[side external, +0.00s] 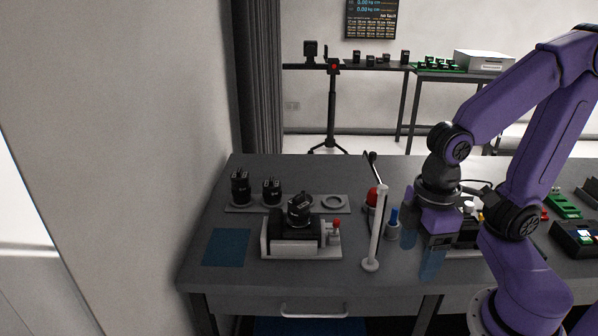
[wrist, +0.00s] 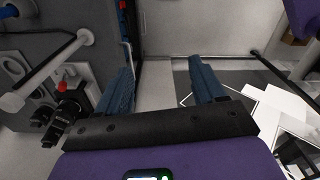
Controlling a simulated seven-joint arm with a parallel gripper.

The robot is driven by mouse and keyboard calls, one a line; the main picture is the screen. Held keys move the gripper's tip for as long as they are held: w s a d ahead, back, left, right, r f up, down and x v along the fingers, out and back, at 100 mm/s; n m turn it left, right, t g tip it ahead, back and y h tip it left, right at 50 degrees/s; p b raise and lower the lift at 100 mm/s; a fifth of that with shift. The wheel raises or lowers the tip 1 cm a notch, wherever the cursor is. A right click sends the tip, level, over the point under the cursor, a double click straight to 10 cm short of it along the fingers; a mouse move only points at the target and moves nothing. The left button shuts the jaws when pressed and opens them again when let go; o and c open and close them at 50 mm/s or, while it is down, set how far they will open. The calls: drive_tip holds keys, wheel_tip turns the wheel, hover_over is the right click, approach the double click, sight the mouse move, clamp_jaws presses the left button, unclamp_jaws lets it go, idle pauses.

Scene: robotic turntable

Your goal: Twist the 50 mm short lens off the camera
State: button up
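The black camera (side external: 290,230) sits in a light grey cradle (side external: 290,248) on the left part of the table. A short black lens (side external: 300,207) is on top of it, and its markings are too small to read. A black ribbed shape at the left of the wrist view (wrist: 66,112) looks like the camera and lens, partly cut off. My gripper (side external: 419,260) is right of the camera and apart from it, near the table's front edge. Its two blue fingers are spread with nothing between them, as the wrist view also shows (wrist: 162,66).
A grey rack (side external: 312,207) behind the camera holds two black lenses (side external: 240,188) (side external: 271,191) and an empty ring seat (side external: 335,202). A white post (side external: 376,232) stands between camera and gripper. A red-knobbed part (side external: 337,225) adjoins the cradle. A blue mat (side external: 227,247) lies left.

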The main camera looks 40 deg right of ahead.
drive_tip(key=w+a+r+m, duration=0.3)
drive_tip(key=w+m, duration=0.5)
drive_tip(key=w, duration=0.2)
wheel_tip(320, 180, up, 3)
drive_tip(key=m, duration=2.1)
hover_over(299, 197)
wheel_tip(299, 197, down, 16)
drive_tip(key=shift+f, duration=0.1)
drive_tip(key=shift+c, duration=0.3)
drive_tip(key=c, duration=0.8)
drive_tip(key=shift+n, duration=1.6)
